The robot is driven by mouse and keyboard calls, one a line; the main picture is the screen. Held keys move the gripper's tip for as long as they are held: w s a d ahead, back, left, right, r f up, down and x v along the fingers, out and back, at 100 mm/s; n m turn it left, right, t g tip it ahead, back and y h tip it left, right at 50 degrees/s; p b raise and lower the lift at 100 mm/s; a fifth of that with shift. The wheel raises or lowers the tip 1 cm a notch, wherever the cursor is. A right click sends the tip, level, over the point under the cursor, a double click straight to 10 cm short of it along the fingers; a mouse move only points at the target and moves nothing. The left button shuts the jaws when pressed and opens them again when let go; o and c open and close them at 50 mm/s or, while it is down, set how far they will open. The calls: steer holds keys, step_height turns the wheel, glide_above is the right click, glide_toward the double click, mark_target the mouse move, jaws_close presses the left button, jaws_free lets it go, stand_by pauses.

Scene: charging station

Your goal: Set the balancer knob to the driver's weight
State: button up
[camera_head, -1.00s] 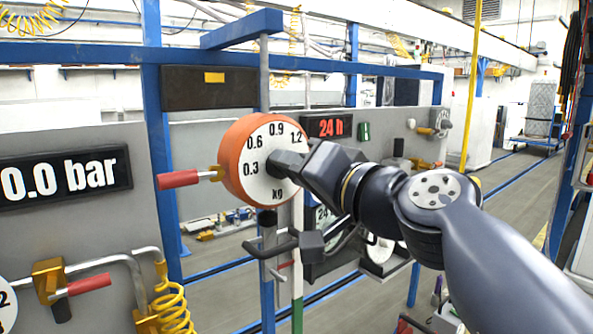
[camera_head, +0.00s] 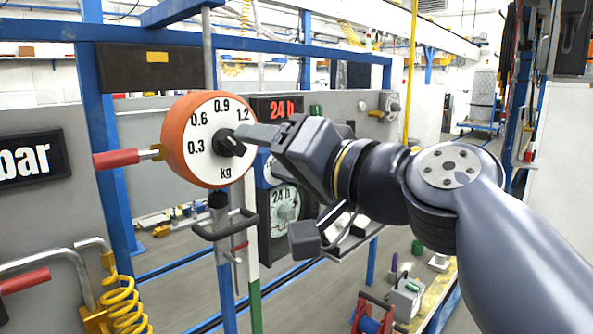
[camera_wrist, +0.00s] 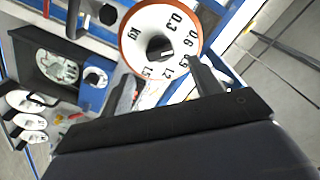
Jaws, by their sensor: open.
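The balancer is a round orange housing with a white kg dial (camera_head: 205,118), at left of centre in the head view. Its black knob (camera_head: 228,146) sits at the dial's centre. In the wrist view the knob (camera_wrist: 159,49) carries a white mark pointing toward the 0.6–0.9 side; the exact reading is unclear. My gripper (camera_head: 248,135) is open and empty, its tips close to the dial. The wrist view shows the gripper's fingers (camera_wrist: 162,72) spread apart in front of the dial, with the knob visible beyond them and apart from them. No driver's weight is readable.
A blue frame post (camera_head: 100,130) and a red-handled valve (camera_head: 118,158) stand left of the dial. A dark handle bar (camera_head: 228,230) hangs below it. Yellow hose coils at lower left.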

mark_target(237, 145)
steer(key=shift+b+v, duration=0.6)
steer(key=shift+v, duration=1.85)
steer(key=shift+a, duration=0.1)
steer(key=p+x, duration=0.3)
steer(key=x, duration=0.7)
steer(key=shift+w+a+p, duration=0.25)
steer(key=shift+w+p, duration=0.05)
steer(key=shift+d, duration=0.1)
